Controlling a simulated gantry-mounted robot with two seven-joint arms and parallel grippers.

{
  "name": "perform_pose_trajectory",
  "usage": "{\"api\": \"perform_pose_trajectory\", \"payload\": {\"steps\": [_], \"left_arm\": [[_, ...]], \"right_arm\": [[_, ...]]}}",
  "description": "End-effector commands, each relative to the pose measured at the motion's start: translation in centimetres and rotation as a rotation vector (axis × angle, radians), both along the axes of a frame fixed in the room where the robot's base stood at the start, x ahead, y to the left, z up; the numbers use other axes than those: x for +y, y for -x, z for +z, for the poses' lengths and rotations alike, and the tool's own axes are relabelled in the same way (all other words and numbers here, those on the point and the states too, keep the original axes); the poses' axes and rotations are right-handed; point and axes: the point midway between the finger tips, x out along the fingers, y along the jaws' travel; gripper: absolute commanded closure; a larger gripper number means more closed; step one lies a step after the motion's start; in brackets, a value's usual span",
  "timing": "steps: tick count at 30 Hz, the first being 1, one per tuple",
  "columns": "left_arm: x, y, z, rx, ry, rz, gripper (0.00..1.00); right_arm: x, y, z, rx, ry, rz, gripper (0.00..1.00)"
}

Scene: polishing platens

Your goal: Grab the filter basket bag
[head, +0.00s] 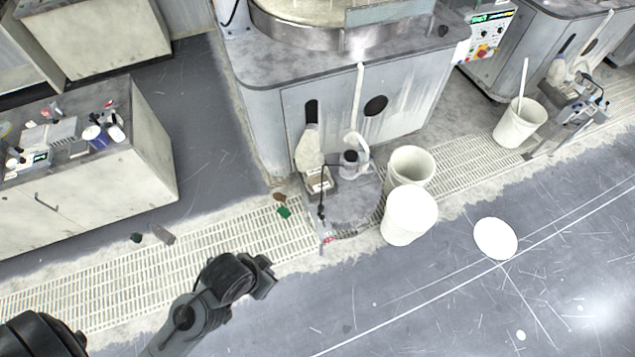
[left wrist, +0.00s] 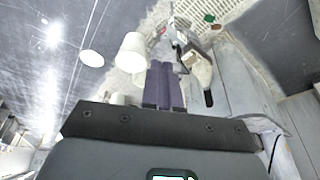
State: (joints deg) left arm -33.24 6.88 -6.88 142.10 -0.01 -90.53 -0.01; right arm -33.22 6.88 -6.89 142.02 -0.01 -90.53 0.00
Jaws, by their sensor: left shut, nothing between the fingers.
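A pale, sock-like bag (head: 308,150), which looks like the filter basket bag, hangs on the front of the grey polishing machine, above a small box-like part (head: 319,181). It also shows in the left wrist view (left wrist: 202,70), to the right of the fingers. My left gripper (head: 266,276) is over the floor at the near edge of the grating, apart from the bag and in front of it to the left. In the left wrist view its two dark fingers (left wrist: 164,66) lie side by side, shut and empty. My right gripper is not in view.
Two white buckets (head: 409,216) stand right of the bag, one partly behind the other. A pump-like unit (head: 352,160) and pipe stand close beside the bag. A white disc (head: 495,238) lies on the floor at right.

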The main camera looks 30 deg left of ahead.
Motion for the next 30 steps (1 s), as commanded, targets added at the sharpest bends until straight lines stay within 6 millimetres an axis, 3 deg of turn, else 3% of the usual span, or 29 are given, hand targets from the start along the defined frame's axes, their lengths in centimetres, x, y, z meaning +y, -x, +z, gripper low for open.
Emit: {"api": "perform_pose_trajectory", "payload": {"steps": [12,21,30], "left_arm": [[0.0,0.0,0.01,0.0,0.0,0.0,1.0],[0.0,0.0,0.01,0.0,0.0,0.0,0.56],[0.01,-0.01,-0.03,0.0,0.001,0.004,0.53]], "right_arm": [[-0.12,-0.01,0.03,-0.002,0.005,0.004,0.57],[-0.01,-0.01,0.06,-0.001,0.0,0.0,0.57],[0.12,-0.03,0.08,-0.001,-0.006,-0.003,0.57]]}}
